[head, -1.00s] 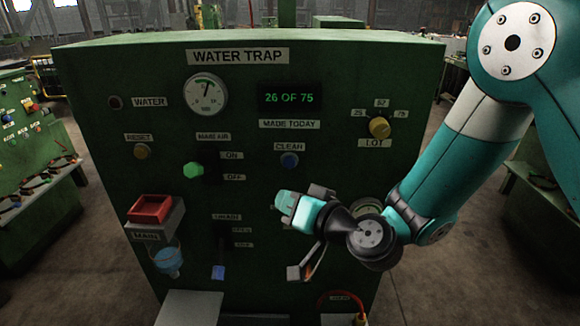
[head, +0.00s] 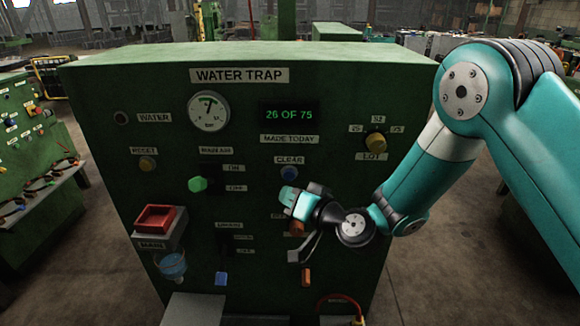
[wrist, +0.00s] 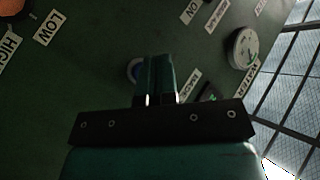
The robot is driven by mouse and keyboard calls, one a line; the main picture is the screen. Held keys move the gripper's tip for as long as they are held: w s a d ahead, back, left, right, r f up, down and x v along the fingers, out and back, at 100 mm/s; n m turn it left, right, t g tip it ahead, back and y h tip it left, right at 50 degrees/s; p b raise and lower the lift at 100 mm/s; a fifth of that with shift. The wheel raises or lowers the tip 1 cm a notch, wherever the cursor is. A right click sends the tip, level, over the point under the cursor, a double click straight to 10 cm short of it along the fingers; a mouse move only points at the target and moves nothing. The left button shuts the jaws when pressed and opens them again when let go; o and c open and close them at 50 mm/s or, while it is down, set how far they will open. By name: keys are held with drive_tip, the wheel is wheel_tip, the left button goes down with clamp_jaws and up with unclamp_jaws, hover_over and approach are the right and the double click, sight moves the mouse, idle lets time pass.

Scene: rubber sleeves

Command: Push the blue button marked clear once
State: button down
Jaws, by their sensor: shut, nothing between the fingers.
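The blue button (head: 289,173) sits on the green machine front, below the label marked CLEAR (head: 289,160) and under the MADE TODAY display. In the wrist view the shut fingers (wrist: 156,78) cover much of a round blue-rimmed part, the blue button (wrist: 133,70), whose left edge shows. I cannot tell whether the fingertips touch the button or the panel.
The display (head: 288,114) reads 26 OF 75. An orange-brown part shows behind my gripper.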

drive_tip(key=shift+w+a, duration=0.1)
drive_tip(key=shift+w, duration=1.25)
drive_tip(key=shift+w, duration=0.1)
idle(1.0)
drive_tip(key=shift+w, duration=0.3)
drive_tip(key=shift+w, duration=0.35)
idle(0.5)
drive_tip(key=shift+s, duration=0.1)
drive_tip(key=shift+s+b, duration=0.45)
drive_tip(key=shift+s, duration=0.25)
drive_tip(key=s+b, duration=0.3)
drive_tip(key=s, duration=0.2)
idle(0.4)
